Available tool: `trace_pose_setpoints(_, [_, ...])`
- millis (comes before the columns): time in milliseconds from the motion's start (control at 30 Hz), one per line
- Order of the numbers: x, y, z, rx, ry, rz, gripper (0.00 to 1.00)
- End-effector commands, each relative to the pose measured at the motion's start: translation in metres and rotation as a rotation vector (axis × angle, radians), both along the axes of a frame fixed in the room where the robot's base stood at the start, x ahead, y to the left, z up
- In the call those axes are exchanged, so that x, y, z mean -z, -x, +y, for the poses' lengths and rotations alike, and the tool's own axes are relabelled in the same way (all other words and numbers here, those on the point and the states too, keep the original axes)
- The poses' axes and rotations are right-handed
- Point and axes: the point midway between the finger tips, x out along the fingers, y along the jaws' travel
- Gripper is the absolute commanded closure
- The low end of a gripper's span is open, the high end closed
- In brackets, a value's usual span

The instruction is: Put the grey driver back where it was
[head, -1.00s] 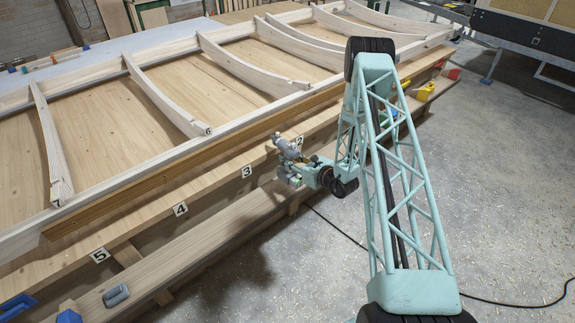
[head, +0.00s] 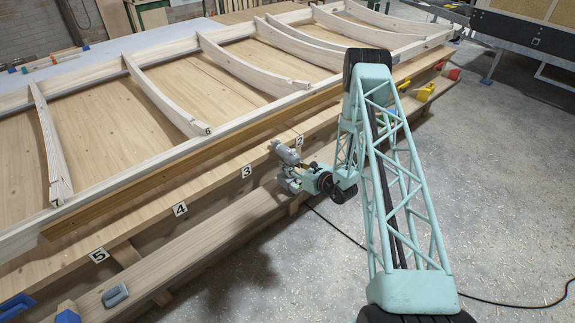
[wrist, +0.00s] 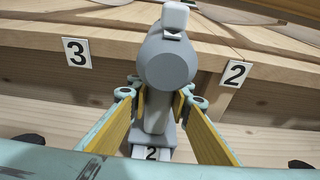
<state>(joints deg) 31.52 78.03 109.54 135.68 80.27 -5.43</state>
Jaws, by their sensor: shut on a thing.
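The grey driver (wrist: 166,62) is held in my gripper (wrist: 156,108), with the yellow-lined fingers on either side of its handle. Its round body faces the wrist camera and its handle runs down to a dark grey foot. A white label with a 2 (wrist: 151,154) shows just below the foot; I cannot tell what it is fixed to. In the head view the driver (head: 287,154) is in front of the upper plank's edge, above the lower plank, near the number 2 tag (head: 299,140). Whether its foot touches the plank is unclear.
Number tags 3 (head: 247,171), 4 (head: 180,209) and 5 (head: 99,255) line the upper plank edge. A grey tool-like block (head: 115,294) lies on the lower plank (head: 200,240) at left. A ribbed wooden frame (head: 130,185) stands behind. The floor at right is mostly clear.

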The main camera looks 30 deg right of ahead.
Motion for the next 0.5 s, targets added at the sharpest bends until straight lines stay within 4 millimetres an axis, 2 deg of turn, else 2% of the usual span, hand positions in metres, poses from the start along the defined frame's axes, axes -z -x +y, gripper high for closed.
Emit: trace_pose_setpoints(500, [0.0046,-0.0006,-0.0003,0.0,0.0,-0.002,1.0])
